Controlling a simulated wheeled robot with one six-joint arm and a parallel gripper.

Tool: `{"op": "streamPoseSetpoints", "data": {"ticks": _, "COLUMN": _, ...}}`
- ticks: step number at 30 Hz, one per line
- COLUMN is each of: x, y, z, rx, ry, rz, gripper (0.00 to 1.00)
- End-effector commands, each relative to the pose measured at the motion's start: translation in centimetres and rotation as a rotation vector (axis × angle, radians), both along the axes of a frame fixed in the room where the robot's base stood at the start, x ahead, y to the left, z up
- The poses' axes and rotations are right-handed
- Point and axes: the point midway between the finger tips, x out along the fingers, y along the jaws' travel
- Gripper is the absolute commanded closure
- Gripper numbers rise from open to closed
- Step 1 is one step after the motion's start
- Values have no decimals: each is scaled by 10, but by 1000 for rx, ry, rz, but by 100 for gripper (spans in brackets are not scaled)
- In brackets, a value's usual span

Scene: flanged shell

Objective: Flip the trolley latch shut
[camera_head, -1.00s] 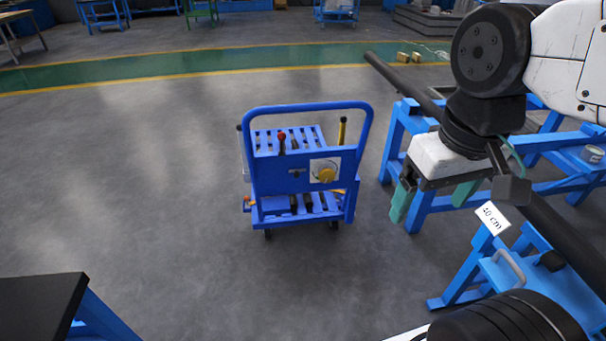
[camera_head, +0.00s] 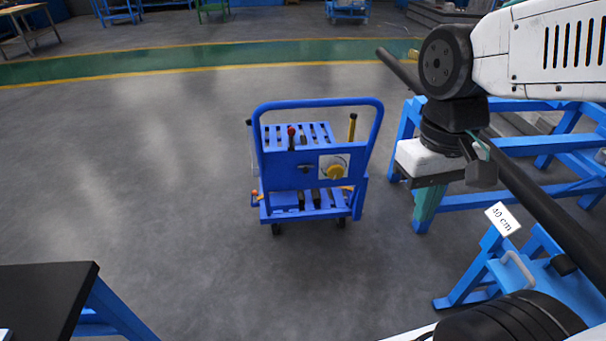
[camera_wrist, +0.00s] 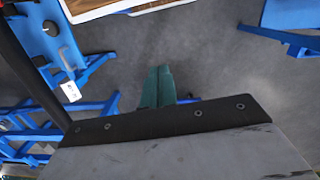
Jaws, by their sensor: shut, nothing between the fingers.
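A blue trolley (camera_head: 303,170) with a tall push handle stands upright on the floor at the middle of the head view. Its panel carries a yellow round knob (camera_head: 336,171) on a light plate and a small dark latch-like part (camera_head: 304,168). A lever with a red tip (camera_head: 291,131) stands at its top shelf. The latch's position is too small to tell. My gripper (camera_head: 426,208) is to the right of the trolley, apart from it, pointing down. Its green fingers (camera_wrist: 158,86) are together and empty in the wrist view.
A long dark pipe (camera_head: 545,215) lies across blue stands (camera_head: 500,260) at the right, with a "40 cm" label (camera_head: 503,219). A black-topped table (camera_head: 45,300) stands at the lower left. The floor around the trolley is clear.

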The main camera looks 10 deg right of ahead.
Motion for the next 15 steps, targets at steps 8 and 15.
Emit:
{"op": "streamPoseSetpoints", "data": {"ticks": 8, "x": 54, "y": 1, "z": -38, "rx": -6, "ry": 107, "rz": 22, "gripper": 100}}
{"op": "streamPoseSetpoints", "data": {"ticks": 15, "x": 116, "y": 3, "z": -84, "rx": -6, "ry": 95, "rz": 81, "gripper": 100}}
